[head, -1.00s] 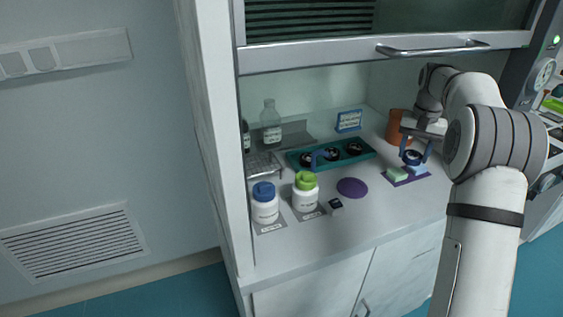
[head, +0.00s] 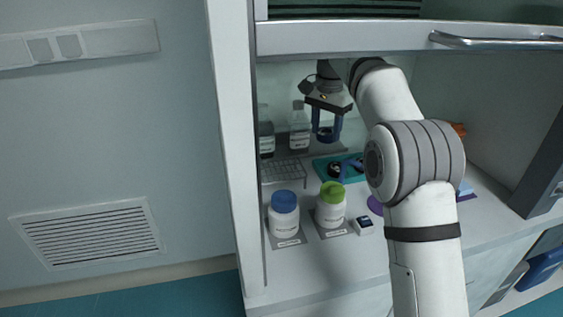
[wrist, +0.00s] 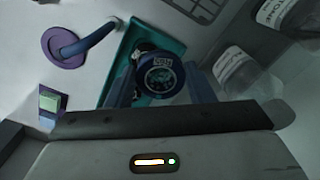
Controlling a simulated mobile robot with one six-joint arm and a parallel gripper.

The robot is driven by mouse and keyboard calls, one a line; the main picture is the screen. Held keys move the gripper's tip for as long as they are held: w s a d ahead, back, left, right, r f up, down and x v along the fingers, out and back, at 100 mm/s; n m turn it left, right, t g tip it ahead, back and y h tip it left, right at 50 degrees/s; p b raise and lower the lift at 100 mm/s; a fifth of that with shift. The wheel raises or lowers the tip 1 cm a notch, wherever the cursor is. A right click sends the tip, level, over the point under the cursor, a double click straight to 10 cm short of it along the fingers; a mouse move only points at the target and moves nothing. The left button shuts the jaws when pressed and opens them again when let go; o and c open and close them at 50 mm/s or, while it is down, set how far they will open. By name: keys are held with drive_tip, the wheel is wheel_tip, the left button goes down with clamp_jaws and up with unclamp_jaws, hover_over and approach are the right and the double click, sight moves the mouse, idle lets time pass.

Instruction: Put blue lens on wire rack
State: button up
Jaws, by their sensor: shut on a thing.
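My gripper (head: 327,133) is raised inside the cabinet near its back, above the work surface. In the wrist view its two dark blue fingers are shut on the blue lens (wrist: 160,76), a round dark piece with a blue rim and a small printed label. The lens is hard to make out from the fingers in the head view. The wire rack (head: 283,172) lies flat at the left of the surface, below and left of my gripper. A grid in the wrist view (wrist: 204,8) at the top edge looks like the same rack.
A teal tray (head: 322,172) with dark round pieces lies right of the rack. A blue-capped jar (head: 284,216) and a green-capped jar (head: 331,207) stand in front. Clear bottles (head: 299,132) stand behind the rack. The cabinet's left wall (head: 233,150) is close.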

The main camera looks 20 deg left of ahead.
drive_tip(key=b, duration=0.2)
hover_over(279, 169)
wheel_tip(279, 169, down, 2)
drive_tip(key=shift+d+f+b, duration=0.1)
drive_tip(key=shift+f+b, duration=0.15)
drive_tip(key=shift+b, duration=0.1)
wheel_tip(279, 169, down, 4)
drive_tip(key=shift+w+f+b, duration=0.1)
drive_tip(key=shift+f+b, duration=0.1)
drive_tip(key=shift+b, duration=0.75)
drive_tip(key=shift+f, duration=0.2)
drive_tip(key=shift+r, duration=0.15)
drive_tip(key=o, duration=1.1)
